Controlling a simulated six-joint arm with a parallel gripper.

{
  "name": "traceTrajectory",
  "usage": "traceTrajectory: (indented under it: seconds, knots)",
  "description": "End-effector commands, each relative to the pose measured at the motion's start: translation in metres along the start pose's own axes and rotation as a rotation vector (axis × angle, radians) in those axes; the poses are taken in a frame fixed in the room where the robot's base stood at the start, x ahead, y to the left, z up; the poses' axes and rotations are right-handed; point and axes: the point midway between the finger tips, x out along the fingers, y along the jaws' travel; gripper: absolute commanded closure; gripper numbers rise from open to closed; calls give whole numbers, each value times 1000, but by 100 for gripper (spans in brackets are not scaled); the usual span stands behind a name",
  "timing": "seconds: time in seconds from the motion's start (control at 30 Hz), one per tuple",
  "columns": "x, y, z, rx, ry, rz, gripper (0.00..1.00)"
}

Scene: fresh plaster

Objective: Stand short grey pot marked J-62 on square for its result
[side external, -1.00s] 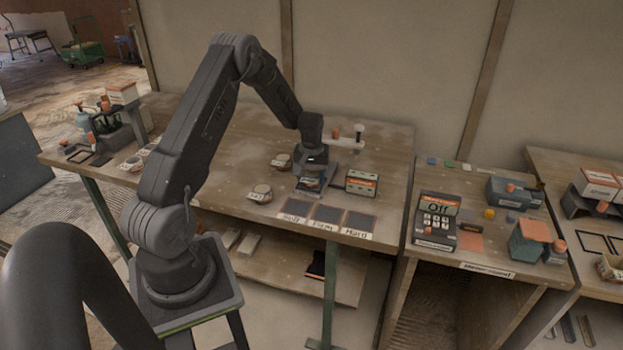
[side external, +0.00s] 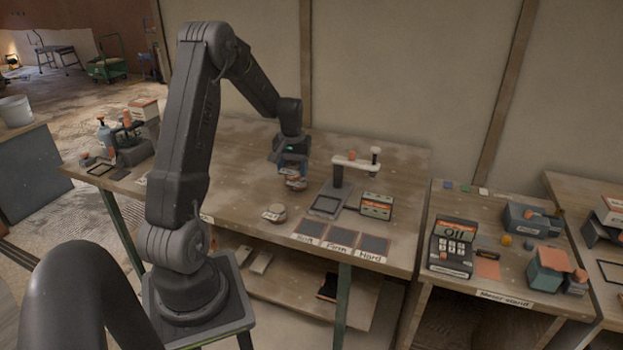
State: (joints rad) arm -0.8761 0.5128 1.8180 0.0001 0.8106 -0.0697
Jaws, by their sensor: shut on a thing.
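My gripper (side external: 292,163) is over the back middle of the main table, left of a small press-like stand. It is shut on a small pot (side external: 294,171), which is mostly hidden by the fingers. Another pot (side external: 296,184) shows directly below it and overlaps it in the picture; the gap between them cannot be told. A third pale-topped pot (side external: 274,212) stands nearer the front. No pot marking is readable. Three dark squares lie along the front edge, labelled Soft (side external: 310,229), Firm (side external: 341,236) and Hard (side external: 374,245); all are bare.
The stand (side external: 325,206) has an empty grey base and a pale overhead arm (side external: 355,164). A labelled box (side external: 377,206) is right of it. A keypad device reading "Off" (side external: 452,247) is on the right-hand table. Boxes and a bottle (side external: 103,131) crowd the far left.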

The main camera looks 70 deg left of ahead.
Motion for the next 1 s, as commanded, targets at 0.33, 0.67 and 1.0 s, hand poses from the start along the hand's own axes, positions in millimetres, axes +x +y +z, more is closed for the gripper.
traceTrajectory:
  seconds: [0.33, 0.67, 1.0]
  knots:
    - [-11, -32, 37, 13, -1, 1, 75]
    - [-3, -44, 96, 41, 0, 2, 75]
    - [36, 17, 92, 50, -4, 1, 75]
